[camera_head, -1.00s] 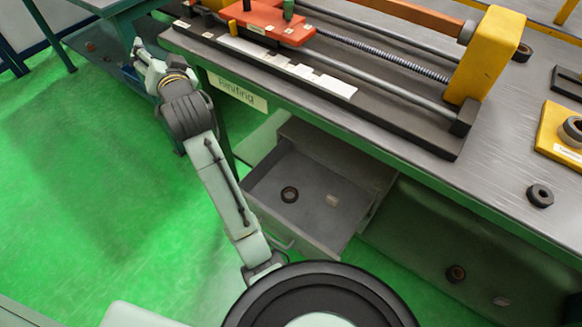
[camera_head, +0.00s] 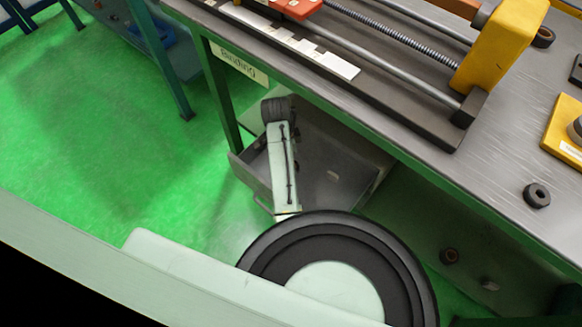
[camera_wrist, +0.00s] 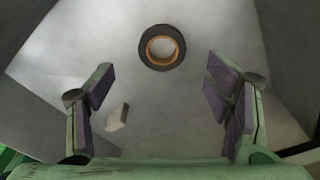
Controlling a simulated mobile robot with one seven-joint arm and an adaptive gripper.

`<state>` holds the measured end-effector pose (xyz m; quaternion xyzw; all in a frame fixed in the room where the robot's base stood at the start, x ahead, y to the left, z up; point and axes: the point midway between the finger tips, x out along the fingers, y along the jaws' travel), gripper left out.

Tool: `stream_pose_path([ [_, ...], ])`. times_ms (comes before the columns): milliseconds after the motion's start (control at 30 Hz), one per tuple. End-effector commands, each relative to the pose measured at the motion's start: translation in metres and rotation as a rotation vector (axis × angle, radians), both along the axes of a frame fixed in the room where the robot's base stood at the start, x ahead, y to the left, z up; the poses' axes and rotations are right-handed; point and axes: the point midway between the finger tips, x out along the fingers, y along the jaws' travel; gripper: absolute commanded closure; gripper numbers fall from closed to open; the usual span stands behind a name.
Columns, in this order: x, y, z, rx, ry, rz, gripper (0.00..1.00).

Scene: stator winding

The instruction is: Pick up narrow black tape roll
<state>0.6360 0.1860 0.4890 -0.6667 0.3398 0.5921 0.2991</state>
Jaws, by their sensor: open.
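A black tape roll (camera_wrist: 162,47) with an orange-brown inner ring lies flat on the grey floor of an open drawer. It is in the upper middle of the wrist view. My gripper (camera_wrist: 160,88) is open and empty, its two padded fingers spread wide. In the head view my arm reaches down into the drawer (camera_head: 338,197) and hides the roll and the gripper.
A small pale block (camera_wrist: 117,117) lies in the drawer near the left finger. Drawer walls stand close on both sides. The workbench (camera_head: 420,165) overhangs the drawer's back.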

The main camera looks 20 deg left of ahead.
Motion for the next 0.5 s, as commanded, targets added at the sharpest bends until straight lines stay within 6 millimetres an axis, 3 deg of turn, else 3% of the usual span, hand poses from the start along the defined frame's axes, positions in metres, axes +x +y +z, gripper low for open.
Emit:
stream_pose_path([
  [500,0.003,-0.002,-0.054,0.001,-0.001,0.001,0.28],
])
